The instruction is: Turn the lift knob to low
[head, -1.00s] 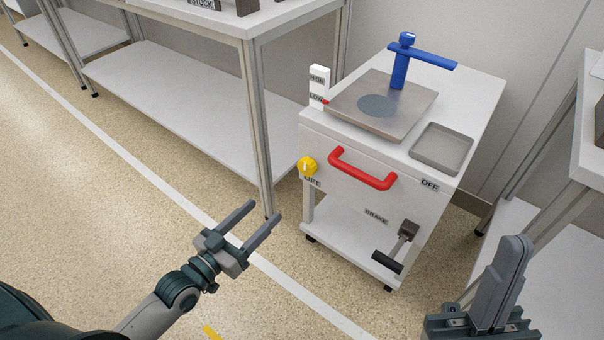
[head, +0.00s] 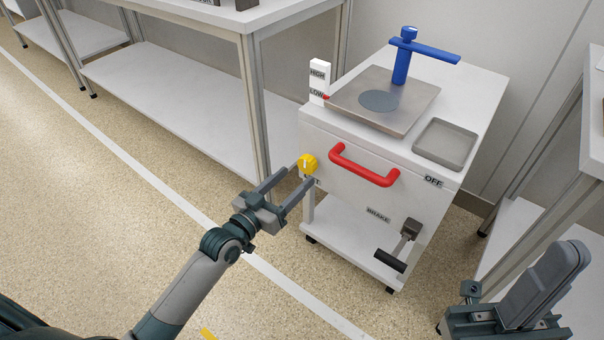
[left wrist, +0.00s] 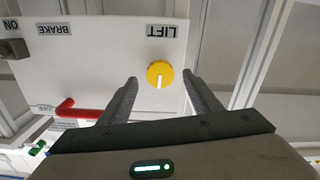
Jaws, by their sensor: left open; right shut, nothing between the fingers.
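The yellow lift knob (head: 308,164) is on the front of the white cart (head: 335,205), at its left side. It also shows in the left wrist view (left wrist: 160,74), with a white pointer mark, beside the LIFT label (left wrist: 164,31). My left gripper (head: 300,174) is open, its fingers pointing at the knob with the knob between and just beyond the tips; I cannot tell if they touch it. A HIGH/LOW scale (head: 319,80) stands at the cart's top left, with a red marker at LOW. My right gripper (head: 565,262) is shut and empty at the lower right.
A red handle (head: 364,167) sits right of the knob. A brake pedal (head: 390,261) is low on the cart. A metal plate (head: 385,100) with a blue arm (head: 430,50) and a grey tray (head: 445,144) are on top. Tables (head: 210,125) stand left and right.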

